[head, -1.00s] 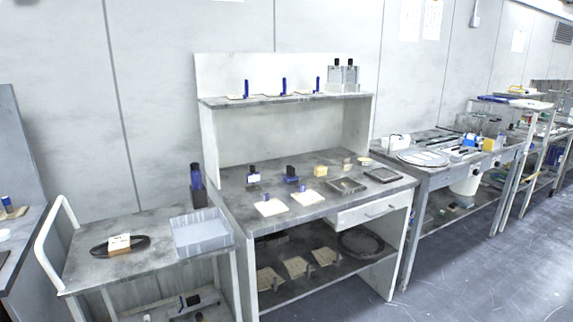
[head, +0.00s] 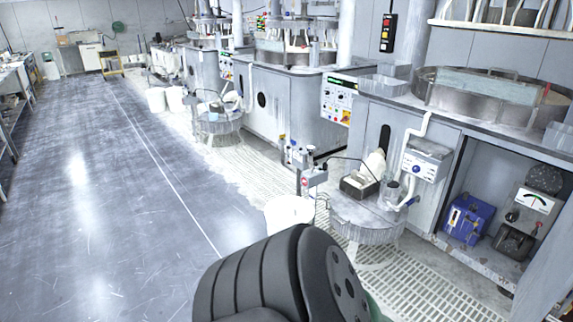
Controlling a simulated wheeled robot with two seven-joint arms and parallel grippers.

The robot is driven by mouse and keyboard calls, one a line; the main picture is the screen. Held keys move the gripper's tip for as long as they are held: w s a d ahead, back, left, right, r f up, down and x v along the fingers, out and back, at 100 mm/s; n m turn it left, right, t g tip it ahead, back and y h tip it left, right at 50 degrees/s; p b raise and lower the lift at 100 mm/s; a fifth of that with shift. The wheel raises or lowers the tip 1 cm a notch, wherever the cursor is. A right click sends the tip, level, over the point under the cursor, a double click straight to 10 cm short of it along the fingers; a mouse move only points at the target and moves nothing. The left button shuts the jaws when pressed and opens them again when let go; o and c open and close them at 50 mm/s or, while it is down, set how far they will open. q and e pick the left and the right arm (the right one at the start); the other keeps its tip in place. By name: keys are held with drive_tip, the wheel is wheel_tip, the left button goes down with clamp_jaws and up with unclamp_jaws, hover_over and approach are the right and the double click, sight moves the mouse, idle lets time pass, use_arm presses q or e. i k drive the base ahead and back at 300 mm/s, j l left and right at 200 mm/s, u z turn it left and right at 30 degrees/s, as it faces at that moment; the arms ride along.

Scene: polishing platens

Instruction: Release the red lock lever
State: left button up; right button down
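I cannot tell for sure which thing is the red lock lever. A small thin red part (head: 547,92) stands at the right side of the round polishing machine basin (head: 460,97) in the head view. Another small red-tipped part (head: 538,229) is in the open cabinet at the right, below a gauge (head: 535,201). Both are too small to make out well. A dark part of my own arm fills the bottom middle. Neither of my grippers is in view.
A blue box (head: 468,219) sits in the open cabinet. A round stand (head: 368,215) and a white bucket (head: 289,212) stand in front of the machines, by a floor grating (head: 460,285). Control panels (head: 338,100) face the aisle. The grey floor (head: 110,220) at left is clear.

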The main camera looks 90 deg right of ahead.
sight(538, 224)
drive_tip(key=z, duration=4.1)
drive_tip(key=i+z, duration=0.2)
drive_tip(key=i, duration=0.2)
drive_tip(key=i+j+z, duration=0.15)
drive_tip(key=i, duration=0.25)
drive_tip(key=i+j+z, duration=0.2)
drive_tip(key=i, duration=0.2)
